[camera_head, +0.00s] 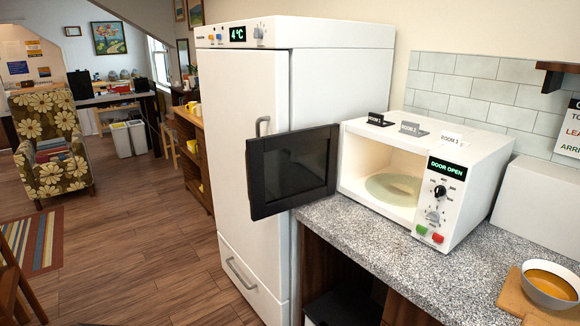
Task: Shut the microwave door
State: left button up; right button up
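The white microwave (483,170) stands on the speckled grey counter, and its display reads "DOOR OPEN". Its black-framed door (292,170) is swung wide open to the left, out past the counter's front edge and in front of the white fridge. The cavity is open to view, with a round pale turntable plate (393,189) inside and nothing on it. The control panel has two dials and a green and a red button. Neither of my grippers shows in the head view.
A tall white fridge (250,110) stands left of the microwave. On the counter (400,262), a bowl of orange soup (549,285) sits on a wooden board at the right. Small label cards stand on the microwave. Open wooden floor (150,250) lies at the left, with a flowered armchair (50,140) beyond.

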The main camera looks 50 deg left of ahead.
aim_at(286, 172)
jog(key=j+z, duration=0.2)
jog(key=j, duration=1.7)
jog(key=j+z, duration=0.2)
jog(key=j, duration=1.65)
